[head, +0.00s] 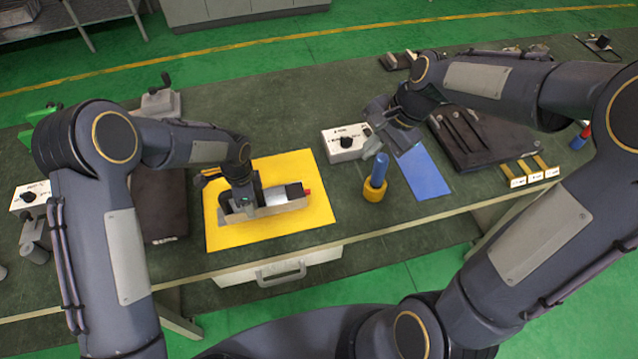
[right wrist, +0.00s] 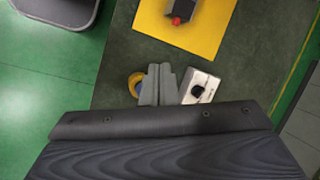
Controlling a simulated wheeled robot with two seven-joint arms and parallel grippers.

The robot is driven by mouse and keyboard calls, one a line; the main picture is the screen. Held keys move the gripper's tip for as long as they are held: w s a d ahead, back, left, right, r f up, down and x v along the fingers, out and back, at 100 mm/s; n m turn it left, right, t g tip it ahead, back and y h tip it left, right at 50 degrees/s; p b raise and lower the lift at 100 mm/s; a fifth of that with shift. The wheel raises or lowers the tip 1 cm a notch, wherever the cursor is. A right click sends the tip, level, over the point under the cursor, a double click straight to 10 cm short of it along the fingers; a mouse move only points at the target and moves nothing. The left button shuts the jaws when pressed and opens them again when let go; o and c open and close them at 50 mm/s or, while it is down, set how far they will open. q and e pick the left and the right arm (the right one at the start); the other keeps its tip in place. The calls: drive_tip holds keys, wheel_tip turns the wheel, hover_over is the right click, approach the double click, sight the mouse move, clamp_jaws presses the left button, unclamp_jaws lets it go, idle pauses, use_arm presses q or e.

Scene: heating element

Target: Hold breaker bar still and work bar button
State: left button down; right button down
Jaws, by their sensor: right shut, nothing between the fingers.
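The breaker bar (head: 285,205), a long grey metal body with a black part and a red button (head: 307,191) at its right end, lies on a yellow mat (head: 222,232). My left gripper (head: 245,207) is down on the bar's left half; its fingertips are partly hidden, so I cannot tell whether they are closed on it. My right gripper (head: 373,147) is shut and empty, to the right of the bar and apart from it. In the right wrist view its fingers (right wrist: 158,84) are together, and the red button (right wrist: 177,21) shows beyond them.
A white box with a black knob (head: 338,155) stands beside my right gripper. A blue cylinder (head: 378,170) in a yellow base (head: 375,195) stands near the table's front edge. A blue mat (head: 425,178) and a black case (head: 480,150) lie to the right.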

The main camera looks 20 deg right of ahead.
sight(309, 192)
drive_tip(key=w+f+m+g, duration=0.2)
drive_tip(key=w+f+m, duration=0.3)
drive_tip(key=w+f, duration=0.3)
wheel_tip(309, 192, down, 4)
drive_tip(key=shift+a+r+m, duration=0.15)
drive_tip(key=shift+a+m, duration=0.15)
drive_tip(key=shift+a, duration=0.1)
drive_tip(key=x, duration=1)
drive_tip(key=a, duration=0.3)
drive_tip(key=shift+a, duration=0.5)
drive_tip(key=shift+a, duration=0.1)
